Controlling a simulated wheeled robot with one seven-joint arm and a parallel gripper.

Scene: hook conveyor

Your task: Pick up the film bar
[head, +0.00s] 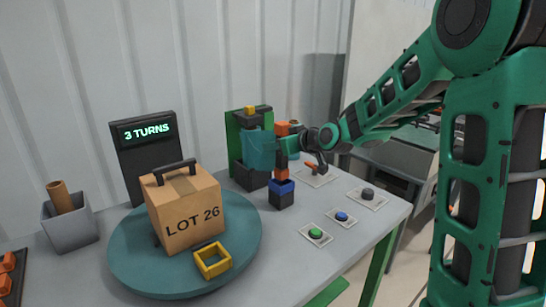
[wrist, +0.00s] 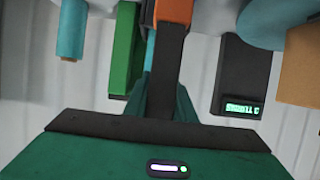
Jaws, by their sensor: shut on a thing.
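My gripper (head: 286,148) is at the far right part of the table, beside the green and dark film stand (head: 236,135). It is shut on an upright bar with orange parts, which I take to be the film bar (head: 280,174). Orange shows above and below the jaws. A teal sheet of film (head: 259,151) hangs just left of the gripper. A dark block with a blue top (head: 282,188) is directly below the bar; I cannot tell whether they touch. In the wrist view an orange and dark piece (wrist: 173,12) extends ahead of the jaws, partly hidden.
A carton marked LOT 26 (head: 187,215) and a yellow square frame (head: 212,262) sit on the round teal turntable (head: 130,272). A display (head: 148,150) reads 3 TURNS. Buttons, one of them green (head: 316,234), occupy the right side. A grey bin (head: 69,228) holds a brown tube.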

